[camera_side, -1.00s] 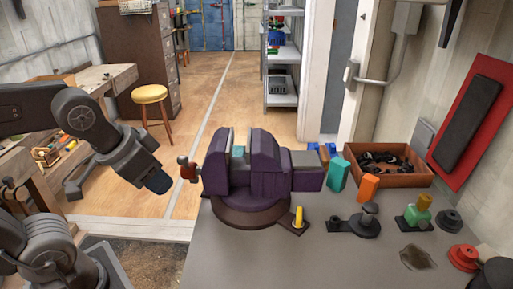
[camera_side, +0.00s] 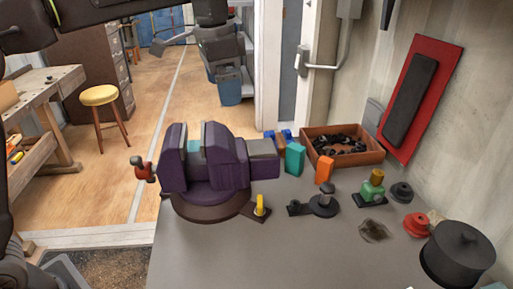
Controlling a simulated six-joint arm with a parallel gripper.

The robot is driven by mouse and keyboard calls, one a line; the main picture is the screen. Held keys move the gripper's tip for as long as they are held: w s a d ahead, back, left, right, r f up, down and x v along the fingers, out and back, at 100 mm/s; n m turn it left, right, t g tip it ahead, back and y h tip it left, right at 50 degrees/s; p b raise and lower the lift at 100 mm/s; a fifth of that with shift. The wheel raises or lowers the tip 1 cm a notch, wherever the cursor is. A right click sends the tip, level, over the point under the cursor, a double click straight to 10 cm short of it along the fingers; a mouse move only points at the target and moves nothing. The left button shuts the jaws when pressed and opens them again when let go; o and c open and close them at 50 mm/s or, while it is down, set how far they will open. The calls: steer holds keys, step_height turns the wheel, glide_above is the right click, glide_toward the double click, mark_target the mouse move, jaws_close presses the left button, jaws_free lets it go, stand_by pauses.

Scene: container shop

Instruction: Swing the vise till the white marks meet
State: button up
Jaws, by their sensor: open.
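The purple vise (camera_side: 207,162) stands on its round brown swivel base (camera_side: 212,212) at the bench's left edge. Its red-tipped screw handle (camera_side: 143,170) sticks out to the left, past the bench edge. A teal piece (camera_side: 194,146) shows between its jaws. A small yellow lever (camera_side: 260,204) stands on a dark plate at the base's right. I cannot make out the white marks at this size.
On the grey bench (camera_side: 290,255) stand a teal block (camera_side: 295,158), an orange block (camera_side: 324,170), a dark clamp piece (camera_side: 322,203), a green-based fixture (camera_side: 372,188), a red knob (camera_side: 415,224) and a black pot (camera_side: 458,255). A brown bin (camera_side: 362,158) sits behind. The front middle is clear.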

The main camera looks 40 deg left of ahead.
steer(key=m+g, duration=0.1)
steer(key=m, duration=0.1)
glide_toward(257, 146)
step_height(257, 146, down, 11)
steer(key=shift+w+r, duration=0.15)
steer(key=shift+r, duration=0.05)
steer(key=shift+c, duration=0.3)
steer(key=c, duration=1.2)
